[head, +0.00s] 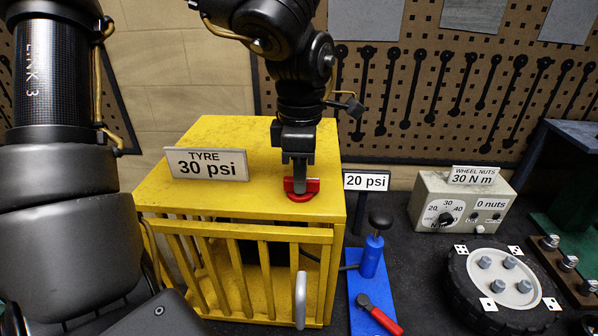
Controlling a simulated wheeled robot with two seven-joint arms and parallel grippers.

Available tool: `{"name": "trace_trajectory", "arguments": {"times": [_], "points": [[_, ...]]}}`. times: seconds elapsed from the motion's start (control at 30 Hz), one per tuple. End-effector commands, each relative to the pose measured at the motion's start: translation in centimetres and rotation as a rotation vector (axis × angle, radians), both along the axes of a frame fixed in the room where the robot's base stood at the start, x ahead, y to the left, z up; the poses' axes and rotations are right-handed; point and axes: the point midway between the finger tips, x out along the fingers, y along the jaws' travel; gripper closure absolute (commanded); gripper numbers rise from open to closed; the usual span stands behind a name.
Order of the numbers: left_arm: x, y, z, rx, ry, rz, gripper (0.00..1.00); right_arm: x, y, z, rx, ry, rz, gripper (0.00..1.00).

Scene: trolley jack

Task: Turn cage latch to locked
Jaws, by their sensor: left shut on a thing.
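The yellow cage (180,205) stands left of the middle, with a barred yellow door (215,232) across its front. A red cage latch (303,195) sits on the cage top near its front right. My left gripper (299,180) comes down from above and is shut on the latch. Its fingers hide part of the latch, so I cannot tell the latch's exact angle. A grey handle (300,300) is upright at the door's right side. The door appears to lie across the cage front; any small gap is hard to judge. My right gripper is not in view.
A "TYRE 30 psi" sign (207,163) stands on the cage top. To the right are a blue pump (371,256) with a red-handled lever (380,315), a "20 psi" sign (366,181), a wheel-nut box (460,205) and a wheel (500,285). Tools hang on a pegboard behind.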

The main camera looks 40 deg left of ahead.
Motion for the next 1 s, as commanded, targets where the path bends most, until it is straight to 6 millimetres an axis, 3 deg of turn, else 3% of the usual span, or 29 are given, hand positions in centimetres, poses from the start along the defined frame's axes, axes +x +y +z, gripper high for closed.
{"name": "trace_trajectory", "arguments": {"times": [0.53, 0.57, 0.7, 1.0], "points": [[-0.16, 0.01, -0.20, 0.001, 0.007, -0.026, 1.00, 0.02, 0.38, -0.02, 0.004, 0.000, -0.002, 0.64], [-0.16, 0.01, -0.20, 0.001, 0.007, -0.026, 0.83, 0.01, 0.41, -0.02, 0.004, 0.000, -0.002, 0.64], [-0.11, 0.01, -0.15, 0.001, 0.006, -0.025, 0.65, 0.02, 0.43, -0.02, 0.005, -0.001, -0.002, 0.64], [-0.03, 0.00, 0.03, 0.000, 0.001, -0.023, 0.64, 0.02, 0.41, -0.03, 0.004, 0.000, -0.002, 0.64]]}}
